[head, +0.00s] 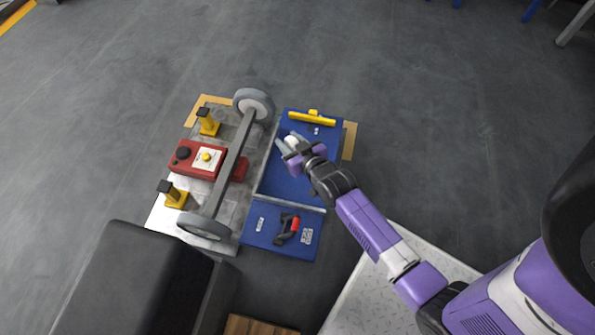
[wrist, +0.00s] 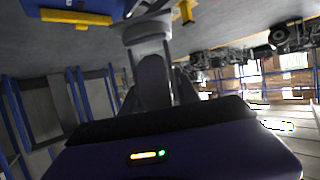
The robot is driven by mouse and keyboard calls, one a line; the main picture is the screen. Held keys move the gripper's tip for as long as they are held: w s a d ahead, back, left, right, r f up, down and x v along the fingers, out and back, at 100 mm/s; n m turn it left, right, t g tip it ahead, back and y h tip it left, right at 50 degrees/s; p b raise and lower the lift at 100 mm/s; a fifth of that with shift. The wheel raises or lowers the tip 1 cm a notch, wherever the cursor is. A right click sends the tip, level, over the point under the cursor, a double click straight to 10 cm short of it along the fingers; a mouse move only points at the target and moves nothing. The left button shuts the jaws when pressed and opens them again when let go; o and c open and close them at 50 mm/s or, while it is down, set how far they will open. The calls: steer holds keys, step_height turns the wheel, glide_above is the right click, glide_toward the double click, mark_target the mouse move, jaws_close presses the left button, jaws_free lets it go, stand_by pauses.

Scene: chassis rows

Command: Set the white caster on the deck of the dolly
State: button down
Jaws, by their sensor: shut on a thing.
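The white caster (head: 291,139) is between the fingers of my gripper (head: 292,146), which is shut on it. In the head view my gripper is over the upper part of a blue deck (head: 275,182); the height between them is hard to judge. In the wrist view the pale caster (wrist: 147,30) shows beyond the grey fingers, partly hidden by them. The blue deck adjoins a grey metal plate (head: 238,205) with an axle and two grey wheels. I cannot tell whether plate and deck are one dolly.
A red box (head: 196,158) and two yellow posts (head: 207,122) stand on the plate. A yellow bar (head: 312,119) lies at the deck's top end. A red and black tool (head: 287,228) lies on the lower blue section. A dark block (head: 130,275) is at lower left.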

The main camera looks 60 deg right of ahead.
step_height(320, 180, down, 20)
steer(key=b, duration=1)
steer(key=shift+s+r, duration=0.1)
steer(key=shift+f+b, duration=0.2)
steer(key=shift+b, duration=0.2)
steer(key=c, duration=0.9)
jaws_free()
steer(key=shift+r, duration=0.15)
steer(key=shift+s+r+p, duration=0.2)
steer(key=shift+s+p, duration=0.05)
steer(key=shift+p, duration=0.2)
steer(key=s+a+r+n+t+y+p, duration=0.1)
steer(key=s+a+r+y+p, duration=0.1)
steer(key=s+a+r, duration=0.7)
steer(key=s+a+r+n+t+y+p, duration=0.1)
steer(key=s+a+r+n+p, duration=0.15)
steer(key=s+a+r, duration=0.55)
steer(key=s+a+r+y, duration=0.1)
steer(key=s+r, duration=0.3)
steer(key=r, duration=0.6)
steer(key=s+a+r+n+y, duration=0.1)
steer(key=s+a+r, duration=0.2)
steer(key=r, duration=0.6)
steer(key=shift+s+r+y, duration=0.4)
steer(key=shift+s, duration=0.5)
